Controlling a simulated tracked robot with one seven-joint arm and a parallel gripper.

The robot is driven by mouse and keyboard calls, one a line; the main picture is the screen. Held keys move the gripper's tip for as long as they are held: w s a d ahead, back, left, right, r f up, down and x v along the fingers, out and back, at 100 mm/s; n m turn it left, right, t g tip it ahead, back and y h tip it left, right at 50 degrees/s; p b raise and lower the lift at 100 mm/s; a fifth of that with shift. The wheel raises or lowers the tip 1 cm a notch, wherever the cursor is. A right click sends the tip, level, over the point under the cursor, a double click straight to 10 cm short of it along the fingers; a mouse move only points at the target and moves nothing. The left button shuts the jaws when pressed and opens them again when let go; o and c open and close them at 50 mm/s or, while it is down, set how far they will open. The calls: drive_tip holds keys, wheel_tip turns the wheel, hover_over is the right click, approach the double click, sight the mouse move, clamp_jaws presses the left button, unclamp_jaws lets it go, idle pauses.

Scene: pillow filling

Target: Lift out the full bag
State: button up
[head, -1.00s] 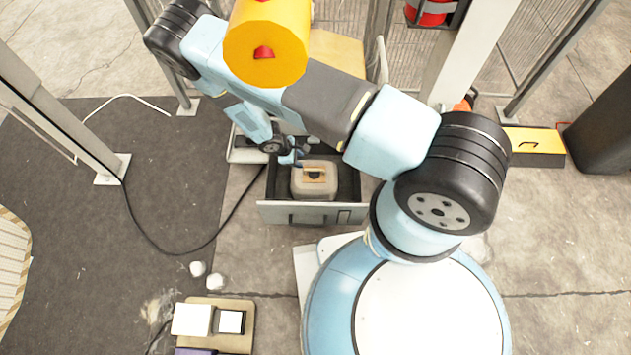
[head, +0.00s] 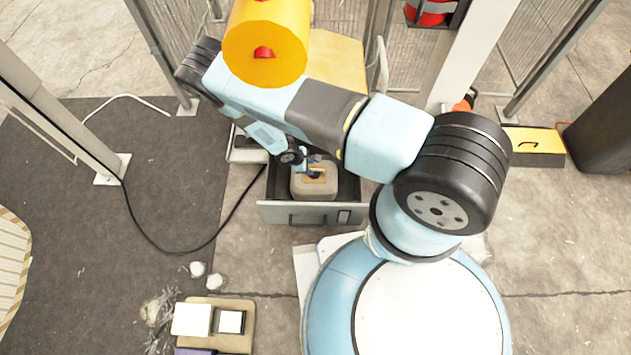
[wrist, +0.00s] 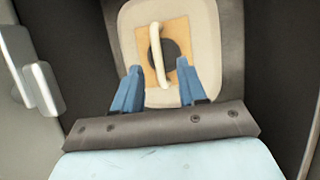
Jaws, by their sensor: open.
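The full bag (head: 314,186) is a beige, rounded block with an orange patch and a dark round spot on top. It sits inside an open grey drawer (head: 300,213). In the wrist view the bag (wrist: 205,35) shows a pale upright handle (wrist: 156,58) across its patch. My gripper (head: 313,173) is over the top of the bag. In the wrist view its two blue fingers (wrist: 160,88) are apart, one on each side of the handle's lower end, with nothing held. Whether they touch the bag cannot be told.
My arm crosses above the drawer from the right. A yellow cylinder (head: 265,45) stands tall behind it. A small board with white blocks (head: 250,318) and two white lumps (head: 198,269) lie at lower left. A black cable (head: 190,252) runs over the dark mat to the drawer.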

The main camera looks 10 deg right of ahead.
sight(314, 170)
drive_tip(key=x, duration=0.4)
drive_tip(key=shift+d, duration=0.2)
clamp_jaws()
idle(1.2)
